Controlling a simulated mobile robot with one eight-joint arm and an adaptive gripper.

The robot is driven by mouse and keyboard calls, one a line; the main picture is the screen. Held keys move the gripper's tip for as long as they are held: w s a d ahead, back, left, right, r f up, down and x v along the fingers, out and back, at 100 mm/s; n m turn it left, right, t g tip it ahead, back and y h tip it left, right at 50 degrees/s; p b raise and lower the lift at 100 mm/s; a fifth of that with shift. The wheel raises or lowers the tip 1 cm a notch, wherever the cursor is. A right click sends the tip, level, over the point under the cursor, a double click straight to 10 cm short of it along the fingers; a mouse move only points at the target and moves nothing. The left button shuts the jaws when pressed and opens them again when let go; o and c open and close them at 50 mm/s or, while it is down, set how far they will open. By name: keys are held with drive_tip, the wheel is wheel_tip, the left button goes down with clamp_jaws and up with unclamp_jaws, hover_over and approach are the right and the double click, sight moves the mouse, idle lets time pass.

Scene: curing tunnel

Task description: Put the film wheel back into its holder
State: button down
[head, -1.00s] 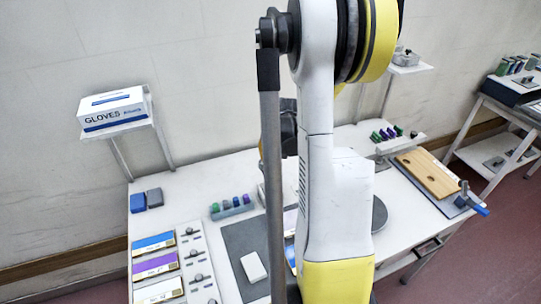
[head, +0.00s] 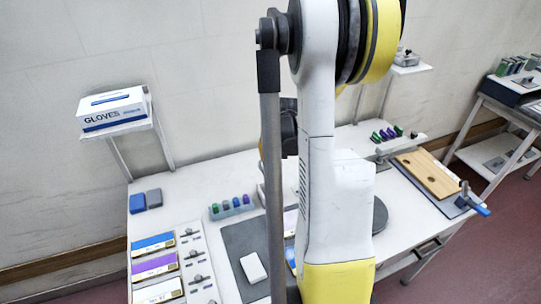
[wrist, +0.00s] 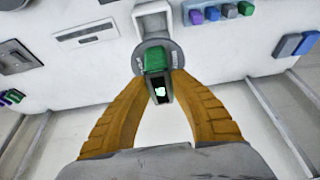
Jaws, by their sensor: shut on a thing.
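My gripper (wrist: 158,80) is shut on a green and dark piece (wrist: 156,62), which I take to be the film wheel; its dark face carries a small pale mark. The wheel is over a round grey disc (wrist: 177,47) on the white table; I cannot tell whether it touches the disc. A rack (head: 238,211) with several coloured pieces stands on the table in the head view. Its purple, blue and green pieces show at the top of the wrist view. I cannot tell which thing is the wheel's holder. In the head view my arm hides my gripper and the wheel.
A grey mat (head: 238,238) with a white block (head: 253,268) lies left of my arm. Coloured panels (head: 152,263) lie further left. A glove box (head: 113,110) sits on a shelf. A wooden board (head: 428,175) lies at the table's right. Bare table shows behind the rack.

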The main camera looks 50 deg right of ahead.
sight(271, 176)
drive_tip(key=shift+f, duration=0.2)
drive_tip(key=shift+f+b, duration=5.2)
drive_tip(key=shift+f, duration=0.45)
drive_tip(key=shift+f, duration=0.15)
drive_tip(key=c, duration=0.7)
unclamp_jaws()
drive_tip(key=shift+r+p, duration=2.2)
drive_tip(key=shift+r, duration=1.35)
